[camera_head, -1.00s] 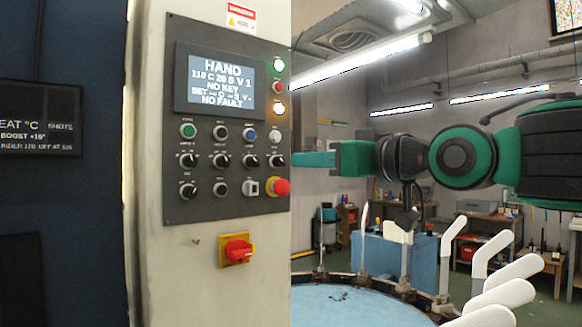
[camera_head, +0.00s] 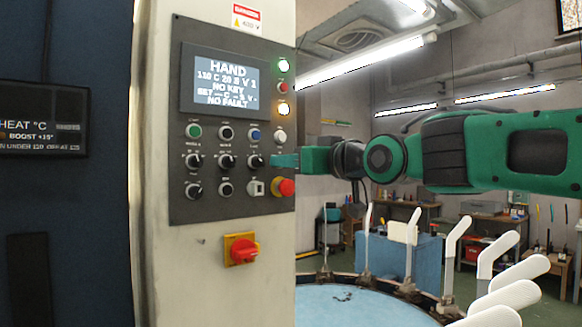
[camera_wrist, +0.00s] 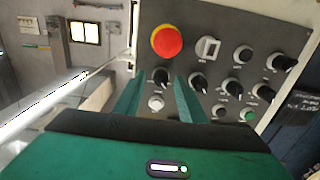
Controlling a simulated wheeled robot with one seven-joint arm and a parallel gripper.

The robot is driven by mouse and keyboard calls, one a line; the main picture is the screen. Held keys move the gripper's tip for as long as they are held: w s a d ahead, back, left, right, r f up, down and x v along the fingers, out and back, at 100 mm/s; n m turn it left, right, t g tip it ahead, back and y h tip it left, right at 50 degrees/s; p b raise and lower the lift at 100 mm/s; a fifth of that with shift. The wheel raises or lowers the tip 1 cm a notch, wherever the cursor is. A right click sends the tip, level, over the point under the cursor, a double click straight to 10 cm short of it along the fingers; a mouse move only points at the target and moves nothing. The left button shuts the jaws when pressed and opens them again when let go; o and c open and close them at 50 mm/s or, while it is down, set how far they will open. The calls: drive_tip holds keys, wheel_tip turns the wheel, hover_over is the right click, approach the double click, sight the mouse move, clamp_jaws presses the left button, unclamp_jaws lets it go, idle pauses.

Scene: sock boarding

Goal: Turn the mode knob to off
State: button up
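The dark control panel (camera_head: 235,75) stands upright on a pale cabinet. Its screen (camera_head: 222,80) reads HAND, NO KEY and NO FAULT. Several black knobs with white marks sit in its lower rows; their labels are too small to read, so I cannot tell which is the mode knob by name. My gripper (camera_head: 284,161) reaches in from the right, covering the rightmost knob of the middle row. In the wrist view, which is upside down, that knob (camera_wrist: 160,76) appears between my two green open fingertips (camera_wrist: 157,82). I cannot tell whether they touch it.
A red emergency stop (camera_head: 285,187) sits just below my gripper, and a white button (camera_head: 281,136) just above. Another black knob (camera_head: 256,161) is close on the left. A red-yellow switch (camera_head: 241,250) is lower down. White sock forms (camera_head: 490,255) stand at lower right.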

clamp_jaws()
drive_tip(key=shift+d+m, duration=0.1)
drive_tip(key=shift+m, duration=0.3)
drive_tip(key=shift+w+d+m, duration=0.1)
drive_tip(key=shift+d+m, duration=0.05)
drive_tip(key=shift+m, duration=3.85)
drive_tip(key=shift+f, duration=0.1)
drive_tip(key=shift+d, duration=0.1)
